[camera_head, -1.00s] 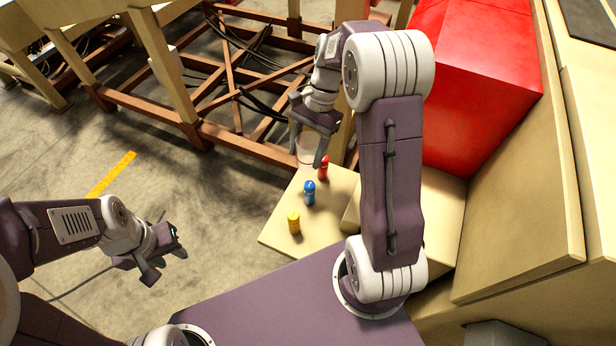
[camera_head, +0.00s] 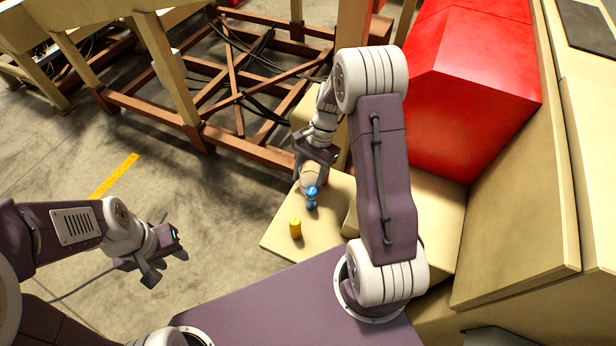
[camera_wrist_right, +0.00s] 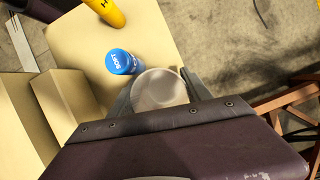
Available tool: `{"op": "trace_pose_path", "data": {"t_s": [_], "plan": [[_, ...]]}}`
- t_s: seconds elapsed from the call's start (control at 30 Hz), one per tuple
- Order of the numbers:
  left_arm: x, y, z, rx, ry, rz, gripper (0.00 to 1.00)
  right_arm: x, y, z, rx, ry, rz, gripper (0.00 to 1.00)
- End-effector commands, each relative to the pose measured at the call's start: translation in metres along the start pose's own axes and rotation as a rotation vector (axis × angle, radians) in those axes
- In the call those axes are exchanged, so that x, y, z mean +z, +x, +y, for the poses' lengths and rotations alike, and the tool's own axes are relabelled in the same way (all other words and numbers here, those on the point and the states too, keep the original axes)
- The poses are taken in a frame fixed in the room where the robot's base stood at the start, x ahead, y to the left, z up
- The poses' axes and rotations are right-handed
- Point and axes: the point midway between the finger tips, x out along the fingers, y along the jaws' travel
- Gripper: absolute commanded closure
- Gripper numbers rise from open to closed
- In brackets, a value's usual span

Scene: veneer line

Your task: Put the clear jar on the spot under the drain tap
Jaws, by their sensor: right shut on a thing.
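The clear jar (camera_wrist_right: 160,90) is between the two fingers of my right gripper (camera_head: 309,181), which is shut on it. In the head view the jar (camera_head: 309,174) shows faintly between the fingers, above the pale board and just behind the blue bottle. Whether its base touches the board, I cannot tell. My left gripper (camera_head: 168,268) is open and empty over the floor at the left. I cannot make out the drain tap or the spot under it in either view.
A blue bottle (camera_head: 311,200) stands very near the jar; it also shows in the wrist view (camera_wrist_right: 124,62). A yellow bottle (camera_head: 296,228) stands nearer on the board (camera_head: 275,238). A brown frame (camera_head: 240,148) lies behind; a red housing (camera_head: 475,90) rises at the right.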

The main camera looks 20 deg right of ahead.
Motion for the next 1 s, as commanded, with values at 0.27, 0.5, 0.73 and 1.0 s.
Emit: {"op": "trace_pose_path", "data": {"t_s": [0.27,0.5,0.73,1.0], "plan": [[0.000,0.000,0.000,0.000,0.000,0.000,0.64,0.000,0.001,0.000,0.000,0.000,0.000,0.21],[0.000,0.000,0.000,0.000,0.000,0.000,0.64,0.001,-0.006,0.000,-0.002,0.000,0.001,0.21],[0.001,0.010,0.000,0.000,0.000,0.000,0.64,-0.001,-0.049,-0.001,-0.005,0.000,0.004,0.21],[0.002,0.015,0.000,0.000,0.000,0.000,0.64,0.000,-0.103,-0.001,-0.003,0.001,0.002,0.21]]}}
